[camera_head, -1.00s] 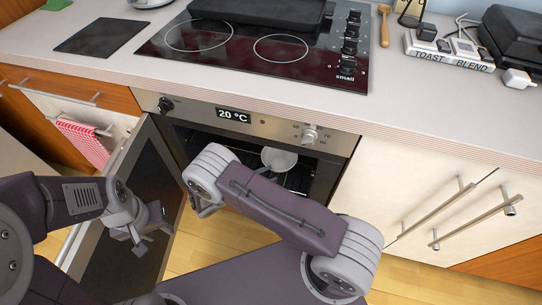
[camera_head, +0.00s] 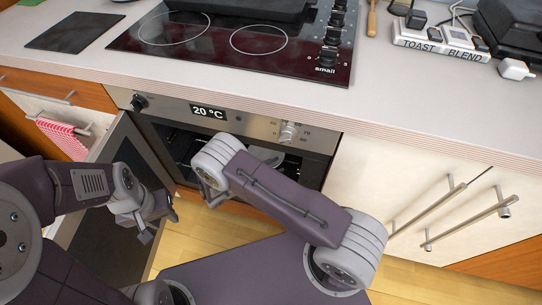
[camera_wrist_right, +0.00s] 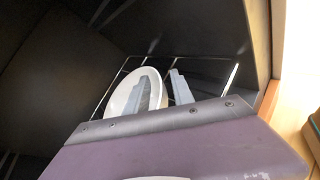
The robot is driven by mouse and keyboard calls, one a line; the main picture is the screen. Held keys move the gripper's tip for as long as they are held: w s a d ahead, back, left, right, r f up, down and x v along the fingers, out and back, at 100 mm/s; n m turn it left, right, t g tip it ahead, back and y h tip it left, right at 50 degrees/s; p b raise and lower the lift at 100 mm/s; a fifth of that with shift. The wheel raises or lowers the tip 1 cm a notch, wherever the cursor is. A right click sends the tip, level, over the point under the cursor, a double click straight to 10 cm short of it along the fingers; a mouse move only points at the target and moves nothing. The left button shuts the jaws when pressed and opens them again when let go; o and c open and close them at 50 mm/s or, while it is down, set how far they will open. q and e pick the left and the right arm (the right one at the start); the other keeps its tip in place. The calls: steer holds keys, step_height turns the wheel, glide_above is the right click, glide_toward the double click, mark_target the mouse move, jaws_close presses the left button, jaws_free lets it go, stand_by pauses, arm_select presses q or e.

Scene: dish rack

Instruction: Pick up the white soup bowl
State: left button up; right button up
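The white soup bowl (camera_head: 266,155) is inside the open oven (camera_head: 180,140), mostly hidden behind my right arm in the head view.
The oven door (camera_head: 100,235) hangs open at the left, close to my left gripper. The counter edge (camera_head: 300,118) runs above the oven. Dark oven walls (camera_wrist_right: 190,30) surround the right gripper. Cabinet handles (camera_head: 465,222) stick out at the right.

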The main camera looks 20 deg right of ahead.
steer(key=shift+a+r, duration=0.15)
steer(key=shift+r, duration=0.05)
steer(key=shift+c, duration=1.2)
steer(key=shift+s+f, duration=0.1)
jaws_close()
